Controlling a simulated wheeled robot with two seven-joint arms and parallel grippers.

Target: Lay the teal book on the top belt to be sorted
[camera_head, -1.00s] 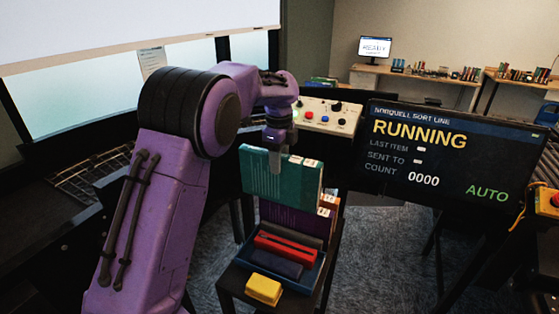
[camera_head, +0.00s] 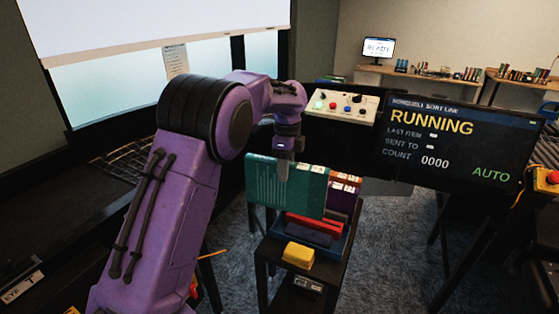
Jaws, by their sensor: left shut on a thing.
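The teal book (camera_head: 268,187) stands upright in the middle of the camera_head view. My left gripper (camera_head: 283,172) is shut on its top edge, and the arm comes in from the left. The book is in front of a purple book (camera_head: 343,197) and partly hides the books behind it. Its lower edge shows above the stand, left of the other books. My right gripper is not in view. I cannot tell for certain which surface is the top belt.
A small dark stand (camera_head: 268,257) holds a red item (camera_head: 312,227) and a yellow block (camera_head: 298,255). A screen (camera_head: 460,142) reads RUNNING, count 0000. A control panel (camera_head: 341,105) stands behind. Metal rollers (camera_head: 125,160) lie left behind my arm.

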